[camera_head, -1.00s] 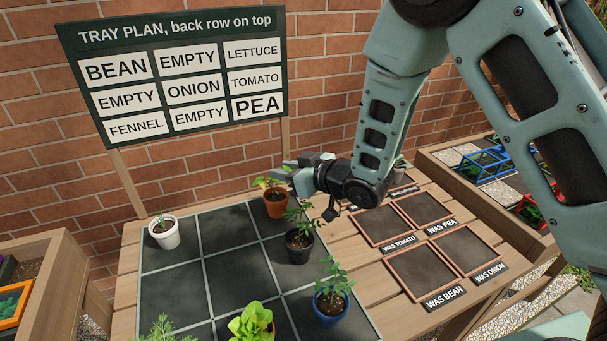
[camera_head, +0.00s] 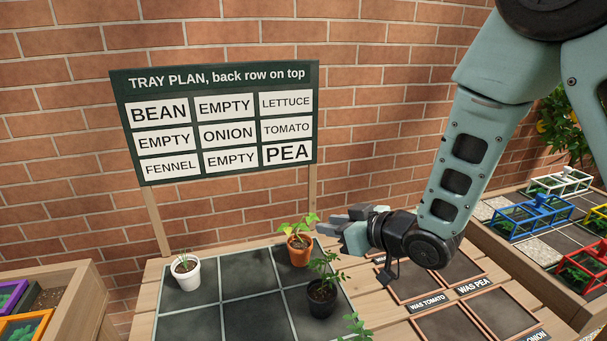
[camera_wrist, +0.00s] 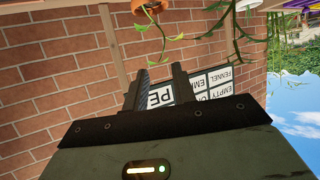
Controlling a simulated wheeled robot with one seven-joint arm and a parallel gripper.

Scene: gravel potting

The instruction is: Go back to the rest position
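My gripper (camera_head: 340,218) is beside and a little above the terracotta pot, its fingers pointing left in the head view. In the wrist view its two fingers (camera_wrist: 158,88) stand apart with nothing between them. The tray (camera_head: 246,272) is cut off at the bottom. The terracotta pot also shows at the top of the wrist view (camera_wrist: 150,5).
The tray plan board (camera_head: 225,120) stands behind the tray against a brick wall. Empty framed squares (camera_head: 440,328) labelled "WAS" lie to the right. Coloured cages (camera_head: 535,215) stand in a bed at far right. A planter (camera_head: 70,295) is at left.

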